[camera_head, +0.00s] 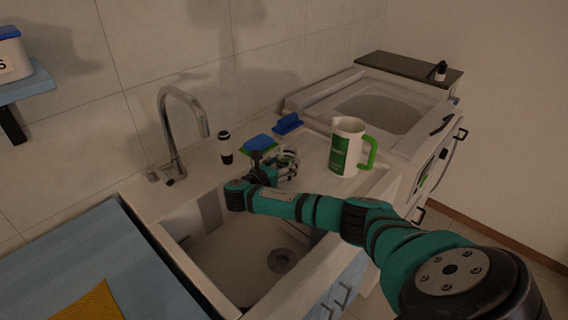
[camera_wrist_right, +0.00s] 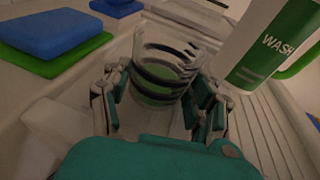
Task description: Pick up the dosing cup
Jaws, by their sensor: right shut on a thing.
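The dosing cup (camera_wrist_right: 163,72) is a clear cup with dark bands, upright between the fingers of my right gripper (camera_wrist_right: 163,95) in the right wrist view. The fingers are shut on it from both sides. In the head view my right gripper (camera_head: 284,166) is over the counter just behind the sink, and the cup is hard to make out there. My left gripper is not in view.
A white jug (camera_head: 349,146) with a green label and handle stands right of the gripper; its label (camera_wrist_right: 262,55) reads "WASH". A blue and green sponge (camera_head: 260,143), another blue item (camera_head: 287,124) and a small bottle (camera_head: 225,148) are near the wall. The faucet (camera_head: 170,125) rises by the sink (camera_head: 235,265).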

